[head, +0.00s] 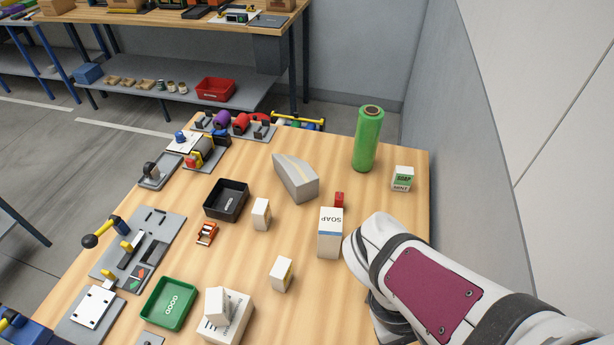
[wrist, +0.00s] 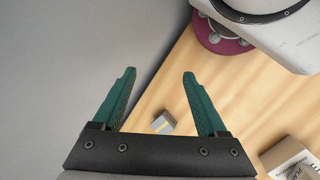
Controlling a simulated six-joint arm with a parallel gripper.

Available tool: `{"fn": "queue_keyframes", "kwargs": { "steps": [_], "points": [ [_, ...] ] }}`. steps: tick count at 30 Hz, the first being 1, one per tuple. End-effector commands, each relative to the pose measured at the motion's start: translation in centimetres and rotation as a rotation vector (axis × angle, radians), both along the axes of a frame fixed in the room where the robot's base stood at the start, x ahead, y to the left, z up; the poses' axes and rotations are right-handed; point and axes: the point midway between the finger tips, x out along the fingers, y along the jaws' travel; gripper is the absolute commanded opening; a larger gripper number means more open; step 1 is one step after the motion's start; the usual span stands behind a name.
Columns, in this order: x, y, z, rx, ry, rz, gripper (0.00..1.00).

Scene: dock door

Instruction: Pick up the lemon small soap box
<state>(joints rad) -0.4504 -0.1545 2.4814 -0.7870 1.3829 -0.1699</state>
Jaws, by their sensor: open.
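A small white box with a yellow patch (head: 282,275), which looks like the lemon small soap box, stands on the table in the head view, left of my arm. My gripper (wrist: 160,75) is open and empty in the wrist view, its two green fingers spread wide. A small box with a pale yellowish face and grey side (wrist: 163,122) shows between the fingers, some way beyond them on the table. I cannot tell for sure whether it is the same box. In the head view my gripper is hidden by my arm.
A tall SOAP box (head: 330,235), a small green-labelled soap box (head: 402,179), a green roll (head: 368,140), another small box (head: 261,214) and a black tray (head: 226,200) share the table. A green tray (head: 168,302) and a larger box (head: 236,325) are in front.

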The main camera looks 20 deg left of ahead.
Motion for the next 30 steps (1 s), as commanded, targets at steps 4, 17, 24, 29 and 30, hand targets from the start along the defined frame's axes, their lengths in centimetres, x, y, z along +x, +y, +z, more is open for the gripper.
{"fn": "queue_keyframes", "kwargs": {
  "steps": [4,17,24,29,30],
  "points": [
    [9.1,6.5,-1.7,-0.501,0.163,1.043,0.75],
    [9.2,26.6,-10.3,-1.13,0.215,2.171,0.75],
    [9.3,26.6,-14.3,-1.125,0.21,2.165,0.75],
    [12.1,26.1,-15.9,-1.121,0.21,2.159,0.75],
    [12.8,26.1,-16.1,-1.12,0.21,2.159,0.75]
  ]
}}
